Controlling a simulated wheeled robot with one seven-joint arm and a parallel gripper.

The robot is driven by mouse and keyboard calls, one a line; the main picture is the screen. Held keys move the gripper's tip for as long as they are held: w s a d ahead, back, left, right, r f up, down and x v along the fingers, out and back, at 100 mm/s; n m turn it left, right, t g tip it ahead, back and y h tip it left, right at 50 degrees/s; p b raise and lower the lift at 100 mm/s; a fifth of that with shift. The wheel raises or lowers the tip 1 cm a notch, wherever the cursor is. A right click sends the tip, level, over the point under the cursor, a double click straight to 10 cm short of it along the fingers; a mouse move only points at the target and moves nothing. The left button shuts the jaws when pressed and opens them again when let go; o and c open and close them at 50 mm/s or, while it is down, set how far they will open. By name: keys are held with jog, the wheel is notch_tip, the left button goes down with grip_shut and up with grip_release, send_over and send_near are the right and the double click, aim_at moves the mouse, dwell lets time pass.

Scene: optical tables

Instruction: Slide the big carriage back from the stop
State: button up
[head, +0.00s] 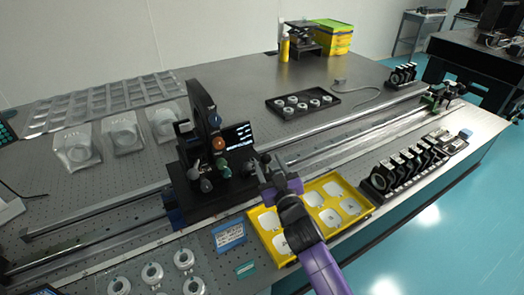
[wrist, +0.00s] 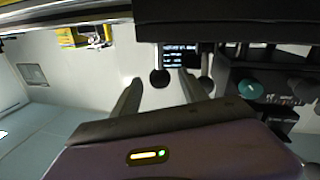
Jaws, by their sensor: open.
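The big carriage (head: 212,178) is a black block with an upright ring mount, a small screen and several coloured knobs. It sits across the long rails. A blue block (head: 173,210), perhaps the stop, is on the rail at its left edge; I cannot tell if they touch. My gripper (head: 264,166) is at the carriage's right side, near a dark knob. In the wrist view my gripper (wrist: 158,88) has its two fingers apart. A dark round knob (wrist: 160,78) shows between them, and I see no contact. Part of the carriage (wrist: 250,65) fills the upper right there.
A yellow tray (head: 362,207) with white pieces lies below my arm. A rack of black mounts (head: 405,170) stands to its right. A black tray of rings (head: 303,103) lies behind the rails. The rails (head: 350,137) look clear right of the carriage up to a green-marked unit (head: 433,97).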

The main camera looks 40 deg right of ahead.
jog(key=shift+p+x, duration=0.45)
jog(key=shift+x, duration=2.3)
jog(key=shift+c, duration=0.4)
grip_shut()
